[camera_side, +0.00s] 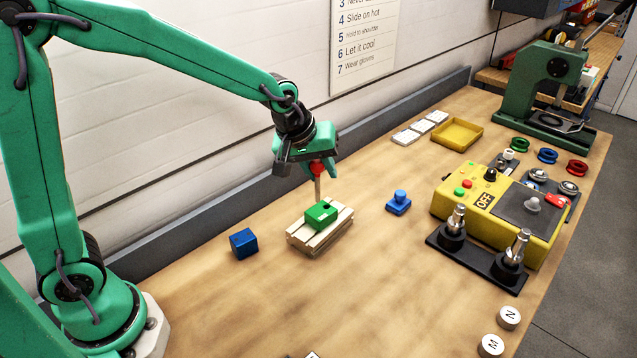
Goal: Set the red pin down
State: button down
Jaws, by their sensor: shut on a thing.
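My gripper (316,166) is shut on the red pin (317,171) by its red head. The pin is upright, with its pale shaft pointing down. Below it is a green block (314,217) with a dark hole in its top, lying on a small slatted wooden pallet (325,236). The shaft's lower end shows right at the block's back edge. I cannot tell whether it touches the block or is above or behind it.
A blue cube (243,243) stands left of the pallet, and a blue knobbed piece (398,202) to its right. A yellow control box (500,215) and a black holder (478,259) with two metal fittings stand further right. A yellow tray (457,134) lies behind. The front table is mostly clear.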

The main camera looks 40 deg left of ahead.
jog(key=w+d+n, duration=0.1)
jog(key=w+d, duration=0.1)
jog(key=w, duration=1.6)
jog(key=shift+w+d+f, duration=0.3)
jog(key=shift+y, duration=0.3)
jog(key=shift+w+a+f, duration=0.95)
jog(key=shift+a+f, duration=0.7)
jog(key=shift+f, duration=0.2)
jog(key=shift+w+a+f, duration=1)
jog(key=shift+a+f, duration=0.7)
jog(key=shift+f, duration=0.1)
jog(key=shift+w+a+f, duration=0.95)
jog(key=shift+a+f, duration=0.7)
jog(key=shift+f, duration=0.2)
jog(key=shift+f, duration=0.15)
jog(key=c, duration=1.1)
grip_release()
